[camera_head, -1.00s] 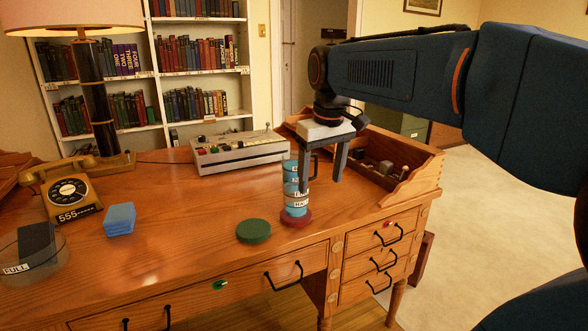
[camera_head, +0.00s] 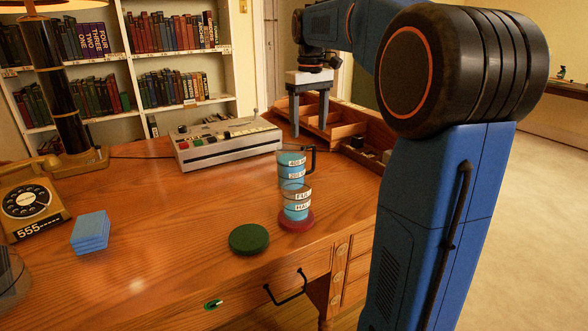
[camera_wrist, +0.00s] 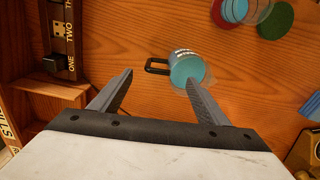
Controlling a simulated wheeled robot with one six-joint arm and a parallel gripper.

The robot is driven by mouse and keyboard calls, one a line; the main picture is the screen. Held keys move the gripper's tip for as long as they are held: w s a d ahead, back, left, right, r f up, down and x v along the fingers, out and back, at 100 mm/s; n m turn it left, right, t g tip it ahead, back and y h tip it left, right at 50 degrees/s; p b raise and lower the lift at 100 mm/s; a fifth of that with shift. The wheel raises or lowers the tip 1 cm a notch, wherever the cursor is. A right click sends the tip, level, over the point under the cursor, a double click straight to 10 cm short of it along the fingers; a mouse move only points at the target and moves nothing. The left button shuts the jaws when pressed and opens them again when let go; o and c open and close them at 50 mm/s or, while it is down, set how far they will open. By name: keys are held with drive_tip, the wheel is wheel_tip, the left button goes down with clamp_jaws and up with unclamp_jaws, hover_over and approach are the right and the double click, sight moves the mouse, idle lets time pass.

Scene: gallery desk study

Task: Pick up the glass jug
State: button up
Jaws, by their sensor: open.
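The glass jug (camera_head: 290,169) holds blue liquid, has a dark handle on its right and number marks, and stands upright on the desk. In front of it, partly covering its lower part, a glass (camera_head: 296,204) marked FULL and HALF holds blue liquid on a red coaster (camera_head: 295,224). My gripper (camera_head: 309,130) is open, empty and pointing down, above and behind the jug in the head view. In the wrist view the jug (camera_wrist: 187,68) lies just beyond the right fingertip, and its handle points into the gap between the fingers of my gripper (camera_wrist: 160,76).
A wooden compartment tray (camera_head: 345,130) stands behind and right of the jug. A button console (camera_head: 228,142) is behind left. A green coaster (camera_head: 249,239), blue blocks (camera_head: 90,232) and a phone (camera_head: 32,208) are on the desk. The desk's left middle is clear.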

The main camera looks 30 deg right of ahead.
sight(308, 146)
wheel_tip(308, 146, down, 8)
drive_tip(key=shift+f, duration=0.1)
drive_tip(key=shift+w+d+f, duration=0.1)
drive_tip(key=shift+f, duration=1.2)
drive_tip(key=shift+w+f, duration=0.1)
drive_tip(key=shift+f, duration=1.2)
drive_tip(key=c, duration=1.7)
drive_tip(key=shift+r, duration=5.05)
drive_tip(key=shift+d, duration=0.1)
